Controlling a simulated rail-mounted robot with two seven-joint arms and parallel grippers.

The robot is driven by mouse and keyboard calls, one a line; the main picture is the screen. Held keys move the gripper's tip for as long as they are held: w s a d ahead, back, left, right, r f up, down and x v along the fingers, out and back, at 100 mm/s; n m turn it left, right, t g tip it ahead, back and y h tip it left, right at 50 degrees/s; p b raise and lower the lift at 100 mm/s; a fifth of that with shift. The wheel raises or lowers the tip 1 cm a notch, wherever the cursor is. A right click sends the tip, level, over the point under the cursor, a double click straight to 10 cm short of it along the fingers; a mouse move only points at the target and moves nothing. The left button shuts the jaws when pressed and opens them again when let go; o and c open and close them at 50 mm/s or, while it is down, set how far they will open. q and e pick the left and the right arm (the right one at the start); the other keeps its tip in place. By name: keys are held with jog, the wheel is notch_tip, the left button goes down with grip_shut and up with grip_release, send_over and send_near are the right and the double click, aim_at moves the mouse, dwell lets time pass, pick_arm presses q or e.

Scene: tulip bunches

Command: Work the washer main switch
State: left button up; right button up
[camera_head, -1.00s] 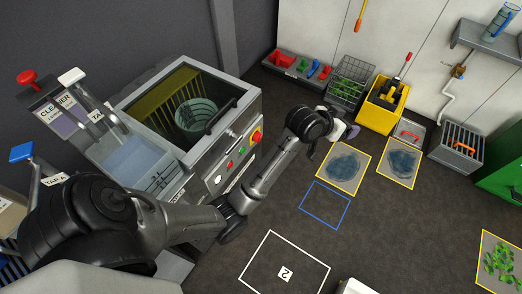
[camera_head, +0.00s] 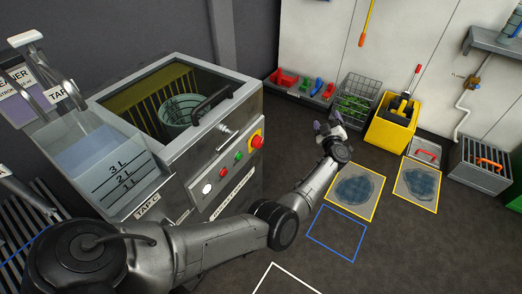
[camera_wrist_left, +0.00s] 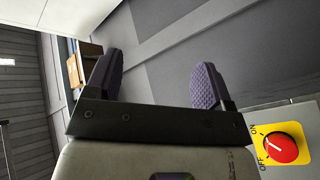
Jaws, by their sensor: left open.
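The washer (camera_head: 185,120) is a grey metal cabinet at the left of the head view, with a dark basin and a button panel. Its main switch (camera_head: 256,140) is a red knob on a yellow plate at the panel's right end. In the left wrist view the main switch (camera_wrist_left: 281,148) is at lower right, with ON and OFF labels; I cannot tell which one its white mark selects. My left gripper (camera_head: 329,127) is open and empty, right of the switch and apart from it. Its two purple pads (camera_wrist_left: 159,82) stand wide apart. My right gripper is out of view.
White, red and green buttons (camera_head: 238,155) sit left of the switch, and a black handle (camera_head: 212,103) is above. A clear measuring tank (camera_head: 105,165) adjoins the washer. A yellow bucket (camera_head: 390,130) and wire basket (camera_head: 355,98) stand behind my gripper. The blue-outlined floor is clear.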

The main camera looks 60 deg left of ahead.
pick_arm(q)
jog(key=s+f+n+g+y, duration=0.1)
jog(key=s+f+n+g, duration=0.2)
jog(key=s+f+g, duration=0.55)
jog(key=n+g+h, duration=0.1)
jog(key=n+g, duration=0.1)
jog(key=g, duration=0.7)
send_near(261, 144)
jog(key=b+x, duration=0.1)
jog(key=x, duration=0.7)
jog(key=shift+s, duration=0.1)
jog(key=shift+x, duration=0.95)
jog(key=c, duration=0.9)
jog(key=shift+c, duration=0.2)
